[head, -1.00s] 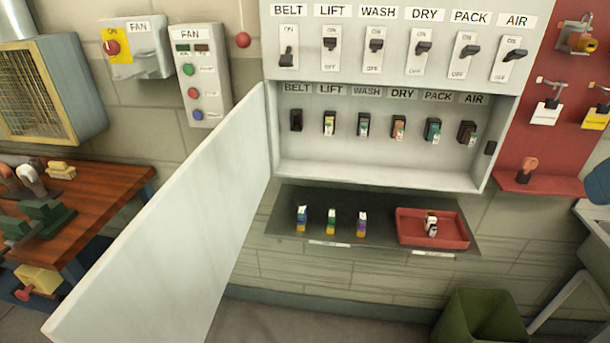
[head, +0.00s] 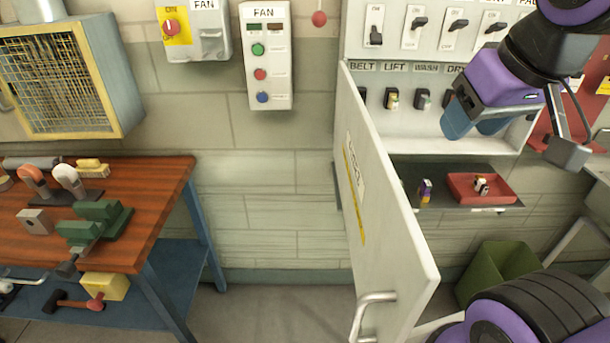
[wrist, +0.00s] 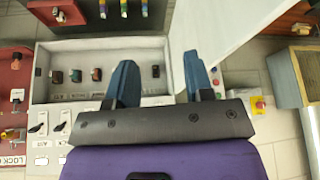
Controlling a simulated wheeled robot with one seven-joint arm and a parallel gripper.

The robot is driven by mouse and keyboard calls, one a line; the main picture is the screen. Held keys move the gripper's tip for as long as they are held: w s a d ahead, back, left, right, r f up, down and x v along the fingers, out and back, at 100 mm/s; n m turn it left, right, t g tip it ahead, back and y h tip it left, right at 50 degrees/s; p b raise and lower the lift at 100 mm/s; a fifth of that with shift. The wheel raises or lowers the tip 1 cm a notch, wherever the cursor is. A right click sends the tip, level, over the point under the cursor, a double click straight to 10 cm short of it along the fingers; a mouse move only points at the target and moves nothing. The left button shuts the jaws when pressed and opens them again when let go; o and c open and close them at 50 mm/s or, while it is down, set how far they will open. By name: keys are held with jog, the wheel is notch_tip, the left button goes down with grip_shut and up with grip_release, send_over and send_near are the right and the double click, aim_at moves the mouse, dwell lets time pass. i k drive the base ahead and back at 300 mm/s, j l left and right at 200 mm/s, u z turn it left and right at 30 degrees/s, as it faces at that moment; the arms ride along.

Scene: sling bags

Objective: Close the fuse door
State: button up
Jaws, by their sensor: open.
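The white fuse door (head: 392,215) stands open from its hinge on the left of the grey fuse box (head: 470,138). Its outer face shows a label, a yellow strip and a metal handle (head: 372,312) low near the free edge. My gripper (head: 474,130) is open and empty, right of the door and in front of the fuse row. In the wrist view, the open fingers (wrist: 160,60) point toward the box (wrist: 100,52), and the door's pale panel (wrist: 220,25) rises beyond the right finger. I cannot tell whether that finger touches the door.
A dark shelf (head: 445,172) with a red tray (head: 465,187) juts out below the box. A green bin (head: 495,270) stands on the floor behind the door's right side. A wooden workbench (head: 150,200) is at left. The floor between bench and door is clear.

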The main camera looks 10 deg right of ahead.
aim_at(395, 273)
jog(key=k+l+u, duration=0.35)
jog(key=k+u, duration=0.35)
jog(key=k, duration=0.2)
